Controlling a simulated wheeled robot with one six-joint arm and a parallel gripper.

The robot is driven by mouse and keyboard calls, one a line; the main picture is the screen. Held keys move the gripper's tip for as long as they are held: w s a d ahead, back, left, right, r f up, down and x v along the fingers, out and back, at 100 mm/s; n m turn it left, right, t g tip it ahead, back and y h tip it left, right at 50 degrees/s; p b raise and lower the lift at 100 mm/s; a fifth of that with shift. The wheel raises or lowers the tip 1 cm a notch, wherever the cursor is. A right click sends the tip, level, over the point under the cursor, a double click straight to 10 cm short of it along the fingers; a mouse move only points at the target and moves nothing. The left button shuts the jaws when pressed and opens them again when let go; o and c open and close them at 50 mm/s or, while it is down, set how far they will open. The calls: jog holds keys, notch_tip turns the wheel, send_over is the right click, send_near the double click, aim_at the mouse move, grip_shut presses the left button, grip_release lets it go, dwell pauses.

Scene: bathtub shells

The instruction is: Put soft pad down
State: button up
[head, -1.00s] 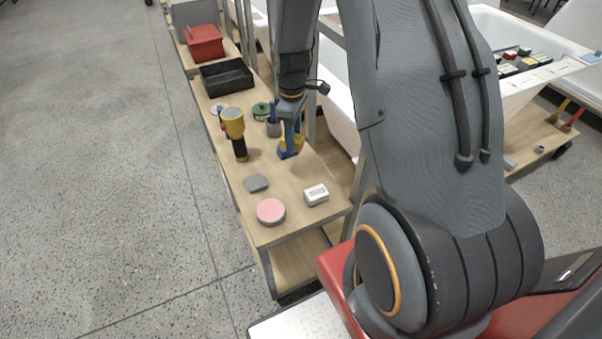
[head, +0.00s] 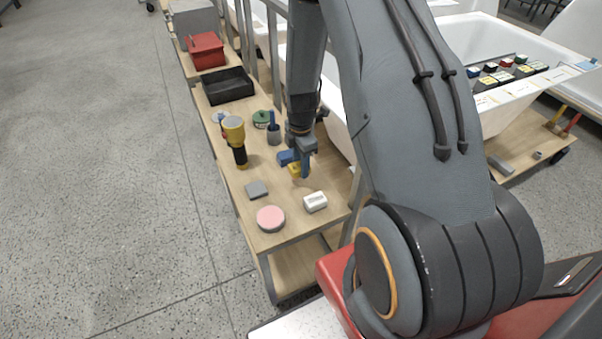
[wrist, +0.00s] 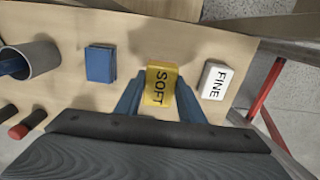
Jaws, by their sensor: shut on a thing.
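The soft pad (wrist: 161,85) is a yellow block marked SOFT. In the wrist view it is between the two blue fingers of my gripper (wrist: 160,98), which is shut on it. In the head view my gripper (head: 300,170) points down over the wooden bench top, with the yellow pad (head: 295,170) partly hidden by the fingers. The pad is at or just above the wood; I cannot tell if it touches. A blue block (wrist: 100,64) lies to its left and a white block marked FINE (wrist: 215,80) to its right, both apart from it.
The bench (head: 290,240) also holds a pink disc (head: 270,218), a grey square (head: 256,189), a yellow-and-black tool (head: 235,135), a grey cup (head: 273,136), a green-topped container (head: 261,118) and a black tray (head: 228,86). Bare wood lies around the blocks.

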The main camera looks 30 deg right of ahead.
aim_at(301, 181)
jog(key=shift+f+p, duration=0.6)
jog(key=shift+f, duration=1.6)
jog(key=shift+f, duration=0.1)
jog(key=o, duration=1.1)
